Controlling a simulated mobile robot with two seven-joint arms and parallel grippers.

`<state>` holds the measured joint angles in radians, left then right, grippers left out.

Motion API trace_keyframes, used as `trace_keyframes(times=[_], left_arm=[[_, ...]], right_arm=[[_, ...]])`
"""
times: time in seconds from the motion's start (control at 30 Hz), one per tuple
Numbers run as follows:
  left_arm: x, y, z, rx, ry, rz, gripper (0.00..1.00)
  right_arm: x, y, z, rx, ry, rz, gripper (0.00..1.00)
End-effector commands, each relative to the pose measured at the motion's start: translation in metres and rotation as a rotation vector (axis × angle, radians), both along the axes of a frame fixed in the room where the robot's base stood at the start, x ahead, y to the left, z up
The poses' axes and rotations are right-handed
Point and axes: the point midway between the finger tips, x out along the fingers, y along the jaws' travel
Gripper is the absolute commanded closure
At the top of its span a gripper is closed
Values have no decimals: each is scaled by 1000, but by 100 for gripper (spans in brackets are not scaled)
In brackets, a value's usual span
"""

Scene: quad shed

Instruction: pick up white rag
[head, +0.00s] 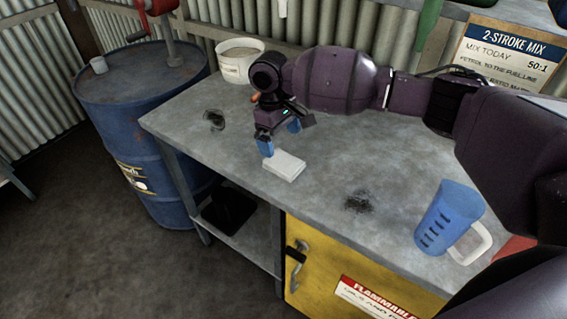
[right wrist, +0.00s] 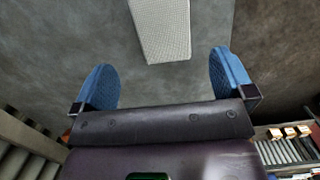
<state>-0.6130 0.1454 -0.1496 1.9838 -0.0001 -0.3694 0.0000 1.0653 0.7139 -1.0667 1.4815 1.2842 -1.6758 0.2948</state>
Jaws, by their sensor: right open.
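The white rag (head: 285,166) is a small flat folded block on the grey metal workbench (head: 235,160), near its front edge. My right gripper (head: 279,139) is just behind the rag in the head view, with its blue fingertips pointing down toward the bench. In the right wrist view the right gripper (right wrist: 165,82) is open and empty. The rag (right wrist: 161,28) shows there at the top, ahead of the fingers and between their lines, apart from both. The rag's far end is cut off by the frame. My left gripper is not in view.
A white bucket (head: 239,63) stands at the back of the bench behind my right gripper. A blue jug (head: 447,219) with a white handle stands at the right. A blue drum (head: 140,120) is left of the bench. A yellow cabinet (head: 325,262) sits below. Dark stains mark the bench top.

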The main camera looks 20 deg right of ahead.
Motion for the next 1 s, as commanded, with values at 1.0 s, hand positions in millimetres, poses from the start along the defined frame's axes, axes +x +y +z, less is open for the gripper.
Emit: trace_keyframes(times=[1.0], left_arm=[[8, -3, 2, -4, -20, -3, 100]], right_arm=[[-15, -3, -67, 1, -1, 1, 15]])
